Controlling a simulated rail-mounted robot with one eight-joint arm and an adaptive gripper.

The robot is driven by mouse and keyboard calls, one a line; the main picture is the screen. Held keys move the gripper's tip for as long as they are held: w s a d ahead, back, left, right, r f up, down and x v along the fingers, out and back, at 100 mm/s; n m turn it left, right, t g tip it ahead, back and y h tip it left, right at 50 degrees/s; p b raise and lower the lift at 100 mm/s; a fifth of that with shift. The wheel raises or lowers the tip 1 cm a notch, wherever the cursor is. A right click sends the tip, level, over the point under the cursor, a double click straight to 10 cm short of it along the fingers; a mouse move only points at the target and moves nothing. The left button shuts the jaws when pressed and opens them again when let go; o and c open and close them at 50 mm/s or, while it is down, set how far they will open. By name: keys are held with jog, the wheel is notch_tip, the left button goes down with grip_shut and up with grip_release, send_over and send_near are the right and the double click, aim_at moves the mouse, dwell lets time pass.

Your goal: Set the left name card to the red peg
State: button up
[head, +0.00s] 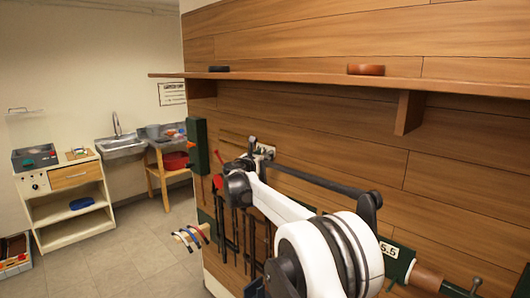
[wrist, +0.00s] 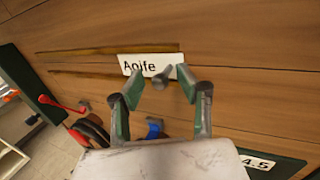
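A white name card reading "Aoife" (wrist: 150,65) sits at a thin slotted rail (wrist: 100,54) on the wooden wall in the wrist view. A grey knob (wrist: 160,78) stands out at the card's lower edge. My gripper (wrist: 158,82) is open, with one green-padded finger on each side of the knob; I cannot tell whether either touches it. A red peg-like piece (wrist: 62,104) projects beside a dark green panel left of the card, and a red piece also shows in the head view (head: 219,158).
A shelf (head: 300,78) with a dark round item (head: 218,69) and a brown one (head: 366,69) runs above my arm. Below the card are a blue piece (wrist: 154,127) and a "4.5" label (wrist: 257,162).

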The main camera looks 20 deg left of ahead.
jog(key=shift+w, duration=0.5)
grip_shut()
